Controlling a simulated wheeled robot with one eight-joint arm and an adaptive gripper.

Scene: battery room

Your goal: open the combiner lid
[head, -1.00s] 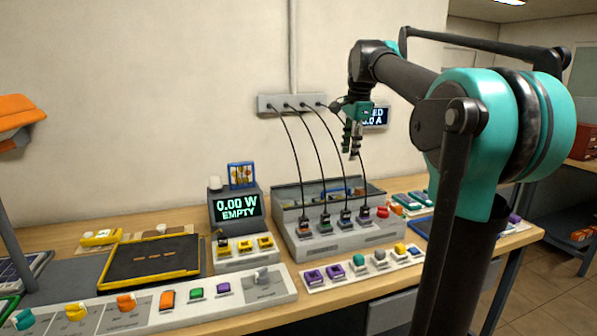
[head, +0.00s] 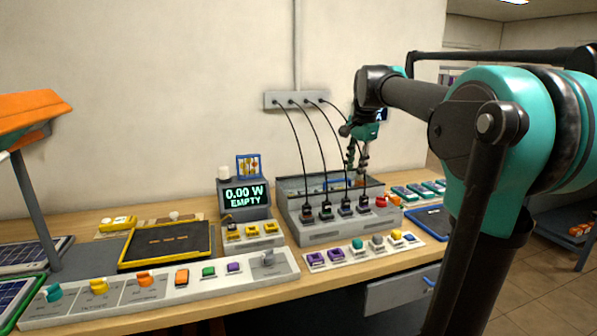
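The combiner (head: 330,232) appears to be the long grey box on the bench, with several black cables plugged into connectors along its front. Its rear part is a see-through, dark-edged compartment with a blue bar (head: 338,183) showing at the back. I cannot clearly tell the lid's edges or its angle. My gripper (head: 357,166) points down just above the right rear part of this box. Its two fingers are apart with nothing seen between them. Whether a fingertip touches the box is too small to tell.
The cables rise to a wall strip (head: 294,100), close to the left of my gripper. A display (head: 244,196) reading "0.00 W EMPTY" stands left of the box. A strip with coloured knobs (head: 363,250) lies in front. A blue-edged tray (head: 432,222) lies to the right.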

